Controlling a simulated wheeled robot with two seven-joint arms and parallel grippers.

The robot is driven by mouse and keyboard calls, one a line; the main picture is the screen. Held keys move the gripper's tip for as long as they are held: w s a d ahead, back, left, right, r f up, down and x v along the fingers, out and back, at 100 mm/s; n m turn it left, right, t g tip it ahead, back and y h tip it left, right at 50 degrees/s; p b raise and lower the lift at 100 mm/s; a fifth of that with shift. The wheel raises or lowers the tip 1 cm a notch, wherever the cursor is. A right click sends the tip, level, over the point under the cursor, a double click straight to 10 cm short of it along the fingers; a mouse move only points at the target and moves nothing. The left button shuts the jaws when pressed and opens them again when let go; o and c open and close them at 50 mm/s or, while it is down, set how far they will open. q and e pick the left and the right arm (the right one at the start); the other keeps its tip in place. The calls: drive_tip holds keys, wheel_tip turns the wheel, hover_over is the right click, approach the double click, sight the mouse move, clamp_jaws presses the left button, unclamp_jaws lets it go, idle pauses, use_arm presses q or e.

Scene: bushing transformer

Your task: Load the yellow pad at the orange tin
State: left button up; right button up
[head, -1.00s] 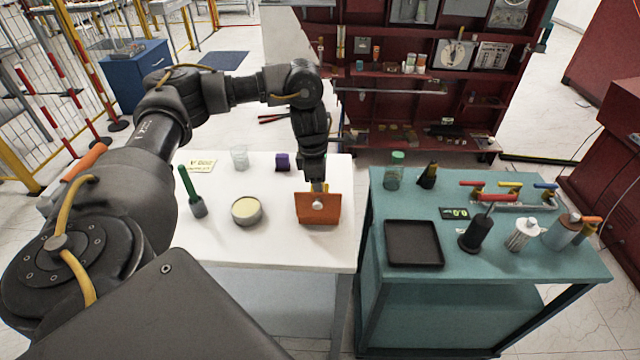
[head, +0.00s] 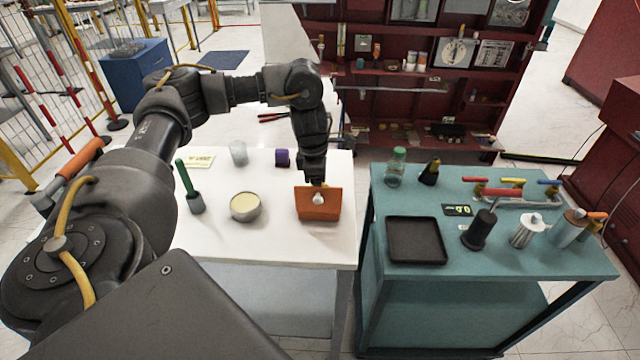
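No separate yellow pad shows clearly at the gripper. A round tin with a pale yellow top (head: 245,206) stands left of the orange tin. A flat pale yellow note (head: 198,162) lies at the back left. My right gripper is not in view.
A green-handled tool in a grey holder (head: 195,201), a clear glass (head: 238,153) and a purple block (head: 282,157) stand on the white table (head: 270,248). A teal table (head: 470,272) at right carries a black tray (head: 416,240), bottles and tools. A gap separates the tables.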

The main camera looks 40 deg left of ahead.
use_arm(q)
drive_tip(key=shift+f, duration=0.4)
idle(0.9)
idle(0.5)
drive_tip(key=shift+s+d+f, duration=0.1)
drive_tip(key=shift+s+f, duration=0.05)
drive_tip(key=shift+f, duration=0.1)
idle(1.4)
